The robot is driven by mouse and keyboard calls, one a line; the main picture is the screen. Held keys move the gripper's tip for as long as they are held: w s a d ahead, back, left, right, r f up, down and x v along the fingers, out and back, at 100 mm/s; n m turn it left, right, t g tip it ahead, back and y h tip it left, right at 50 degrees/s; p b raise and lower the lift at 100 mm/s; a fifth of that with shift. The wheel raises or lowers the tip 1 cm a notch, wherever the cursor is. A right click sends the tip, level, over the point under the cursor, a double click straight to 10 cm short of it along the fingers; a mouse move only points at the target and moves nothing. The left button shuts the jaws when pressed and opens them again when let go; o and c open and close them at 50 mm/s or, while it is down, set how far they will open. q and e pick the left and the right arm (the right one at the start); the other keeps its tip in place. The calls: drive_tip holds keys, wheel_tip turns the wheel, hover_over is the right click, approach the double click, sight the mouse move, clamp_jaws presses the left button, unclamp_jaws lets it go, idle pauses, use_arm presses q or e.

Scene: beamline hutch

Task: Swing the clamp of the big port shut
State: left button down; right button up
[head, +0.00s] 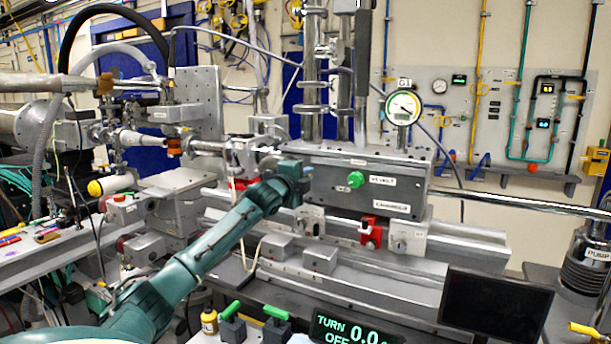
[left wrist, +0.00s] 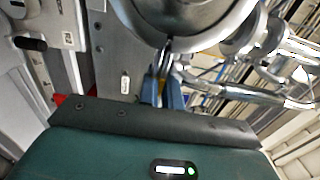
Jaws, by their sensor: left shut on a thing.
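My left arm reaches in from the lower left in the head view, and its gripper (head: 296,170) is at the left end of the grey valve box (head: 375,190). In the left wrist view the two blue fingers of my left gripper (left wrist: 164,75) are closed on a thin metal piece just under a large round metal port (left wrist: 190,15). The piece looks like part of the port's clamp (left wrist: 167,52); its far end and the clamp's full shape are hidden. In the head view my wrist hides the fingertips. My right gripper is not in view.
Vertical metal posts (head: 312,75) stand behind my gripper. A dark monitor (head: 495,305) and a display reading TURN OFF (head: 352,328) are in front. A horizontal pipe (head: 520,205) runs right.

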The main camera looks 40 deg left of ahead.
use_arm(q)
drive_tip(key=c, duration=1.6)
unclamp_jaws()
drive_tip(key=shift+f, duration=0.1)
